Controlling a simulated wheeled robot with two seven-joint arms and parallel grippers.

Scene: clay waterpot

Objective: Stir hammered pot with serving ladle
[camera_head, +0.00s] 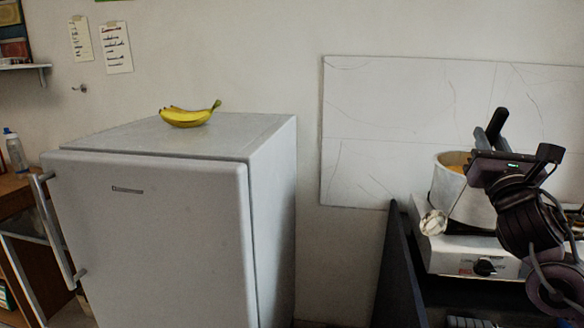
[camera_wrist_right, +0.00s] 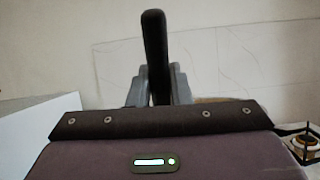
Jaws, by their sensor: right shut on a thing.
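The pot (camera_head: 447,192) is pale and stands on a white stove at the right of the head view, with something orange inside it. My right gripper (camera_head: 490,143) is over the pot, covering part of its rim and right side. It is shut on a black upright handle (camera_head: 497,122), taken to be the serving ladle's. In the right wrist view the handle (camera_wrist_right: 153,45) rises between the two grey fingers of the gripper (camera_wrist_right: 158,88). The ladle's lower end is hidden, so I cannot tell whether it is in the food. My left gripper is out of view.
The white stove (camera_head: 455,255) has a dark knob in front. A small whitish crumpled item (camera_head: 433,222) is beside the pot. A burner (camera_wrist_right: 305,141) shows at right in the wrist view. A fridge (camera_head: 160,230) with bananas (camera_head: 188,117) on top stands left.

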